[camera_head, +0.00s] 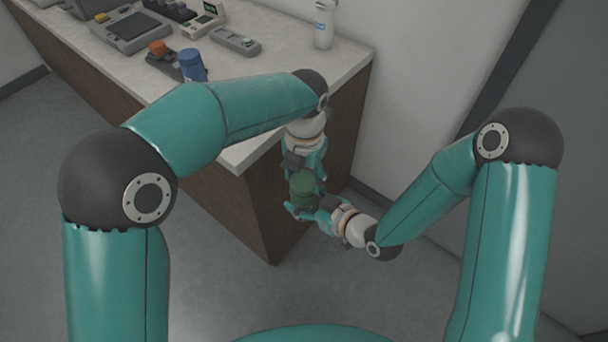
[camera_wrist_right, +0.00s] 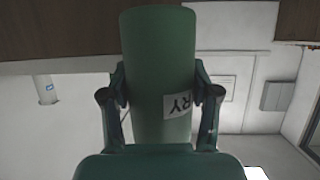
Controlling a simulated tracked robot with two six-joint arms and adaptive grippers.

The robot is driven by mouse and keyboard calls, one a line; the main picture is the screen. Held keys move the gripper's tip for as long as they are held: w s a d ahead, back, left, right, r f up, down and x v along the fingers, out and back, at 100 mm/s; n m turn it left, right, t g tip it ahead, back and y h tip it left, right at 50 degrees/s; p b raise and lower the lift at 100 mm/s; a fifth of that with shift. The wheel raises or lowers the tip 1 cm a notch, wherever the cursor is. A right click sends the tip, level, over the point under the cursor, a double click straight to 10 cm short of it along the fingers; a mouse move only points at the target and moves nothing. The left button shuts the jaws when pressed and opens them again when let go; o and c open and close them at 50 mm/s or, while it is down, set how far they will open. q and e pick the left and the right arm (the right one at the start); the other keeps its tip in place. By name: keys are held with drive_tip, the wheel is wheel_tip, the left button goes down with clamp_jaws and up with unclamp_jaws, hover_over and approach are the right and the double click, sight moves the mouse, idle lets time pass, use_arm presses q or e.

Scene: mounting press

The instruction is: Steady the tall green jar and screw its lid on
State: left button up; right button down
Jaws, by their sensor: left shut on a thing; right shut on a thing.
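The tall green jar (camera_head: 303,190) is held in the air beside the end of the counter. My right gripper (camera_head: 306,213) is shut around it from the lower right. In the right wrist view the jar (camera_wrist_right: 158,65) stands between the two fingers of my right gripper (camera_wrist_right: 162,105), with a white label (camera_wrist_right: 179,105) whose visible letters are "RY". My left gripper (camera_head: 304,170) reaches down from above and is shut at the jar's upper end, on what appears to be the lid. The lid is mostly hidden, so I cannot tell how it sits.
The counter (camera_head: 285,50) has a pale top and brown side close to both grippers. On it are a blue container (camera_head: 192,65), an orange-topped item (camera_head: 157,47), a grey device (camera_head: 235,40) and a white bottle (camera_head: 324,24). The floor (camera_head: 210,270) in front is clear.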

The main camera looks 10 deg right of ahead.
use_arm(q)
drive_tip(key=o, duration=0.8)
drive_tip(key=shift+c, duration=0.2)
